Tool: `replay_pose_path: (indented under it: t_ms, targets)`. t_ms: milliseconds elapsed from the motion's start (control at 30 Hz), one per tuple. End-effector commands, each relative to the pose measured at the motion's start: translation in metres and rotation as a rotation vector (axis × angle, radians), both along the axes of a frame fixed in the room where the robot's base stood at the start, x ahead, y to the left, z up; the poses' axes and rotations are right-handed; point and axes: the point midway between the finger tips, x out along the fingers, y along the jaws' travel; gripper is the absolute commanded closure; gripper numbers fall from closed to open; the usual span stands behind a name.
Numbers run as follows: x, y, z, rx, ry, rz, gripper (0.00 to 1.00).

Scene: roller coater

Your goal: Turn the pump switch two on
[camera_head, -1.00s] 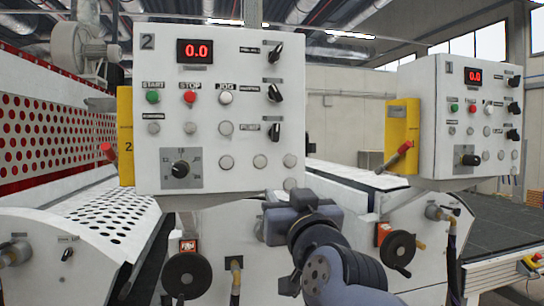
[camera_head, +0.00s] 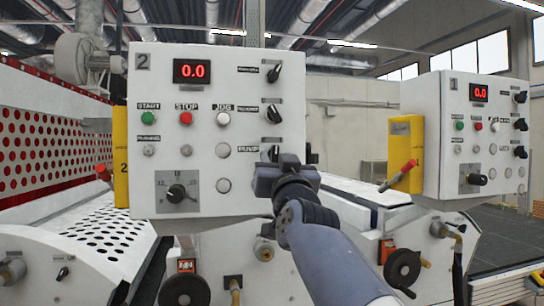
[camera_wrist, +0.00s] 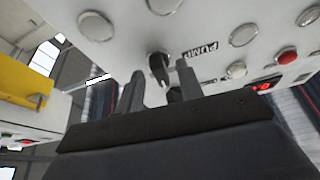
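The white control panel marked 2 (camera_head: 218,88) stands in front of me in the head view. In the wrist view the picture is turned, and the pump switch (camera_wrist: 158,67) shows beside the upside-down PUMP label. My gripper (camera_wrist: 160,76) is open, its two fingers apart on either side of the switch. I cannot tell whether either finger touches it.
Two more black switches (camera_head: 273,114) sit above on the same panel. Start, stop and jog buttons are to the left, and a large dial (camera_head: 179,193) is lower left. A similar panel marked 1 (camera_head: 455,130) stands to the right, with a yellow box (camera_head: 405,150) on its side.

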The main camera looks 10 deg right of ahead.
Motion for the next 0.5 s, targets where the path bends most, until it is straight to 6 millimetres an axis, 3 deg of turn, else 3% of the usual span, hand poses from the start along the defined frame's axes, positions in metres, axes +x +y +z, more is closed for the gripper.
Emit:
replay_pose_path:
  t_ms: [433, 500]
  targets:
    - [0.0087, -0.0003, 0.0033, 0.0, 0.0, 0.0, 0.65]
    - [0.0086, -0.0003, 0.0032, 0.0, 0.0, 0.0, 0.7]
